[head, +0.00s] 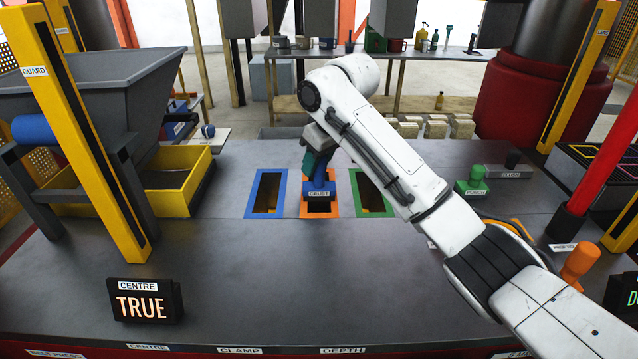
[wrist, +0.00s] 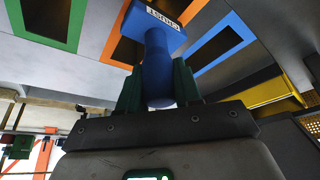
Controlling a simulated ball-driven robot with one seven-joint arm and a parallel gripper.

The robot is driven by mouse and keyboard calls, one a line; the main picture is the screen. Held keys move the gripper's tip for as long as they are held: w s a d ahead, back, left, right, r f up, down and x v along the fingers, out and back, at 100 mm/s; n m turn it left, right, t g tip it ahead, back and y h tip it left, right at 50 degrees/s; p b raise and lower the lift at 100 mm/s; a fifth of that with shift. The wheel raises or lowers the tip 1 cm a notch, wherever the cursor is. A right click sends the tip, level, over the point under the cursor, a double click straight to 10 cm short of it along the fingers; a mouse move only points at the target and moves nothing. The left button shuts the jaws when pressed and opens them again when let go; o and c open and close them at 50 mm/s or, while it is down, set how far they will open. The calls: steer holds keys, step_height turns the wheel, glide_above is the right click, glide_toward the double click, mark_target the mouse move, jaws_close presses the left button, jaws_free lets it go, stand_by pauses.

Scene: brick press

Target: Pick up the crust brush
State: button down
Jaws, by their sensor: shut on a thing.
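The crust brush (head: 319,191) is blue with a white label reading CRUST. In the head view it stands at the orange-framed slot, between a blue-framed and a green-framed slot. My gripper (head: 310,165) reaches it from above and behind, partly hidden by my arm. In the wrist view the blue handle of the brush (wrist: 157,70) is between the two green fingers of my gripper (wrist: 158,88), which are shut on it. The brush's wide labelled head lies beyond the fingers, over the orange frame. I cannot tell whether the brush touches the table.
The blue-framed slot (head: 266,194) and green-framed slot (head: 373,193) flank the brush. A green punch (head: 472,182) and an orange handle (head: 580,262) stand at right. A yellow tray (head: 180,185) and yellow guard posts are at left. The front table (head: 270,285) is mostly clear beside the TRUE sign (head: 143,303).

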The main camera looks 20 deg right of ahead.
steer(key=shift+r, duration=0.25)
steer(key=shift+r+p, duration=0.4)
steer(key=shift+p, duration=0.35)
steer(key=shift+r, duration=0.15)
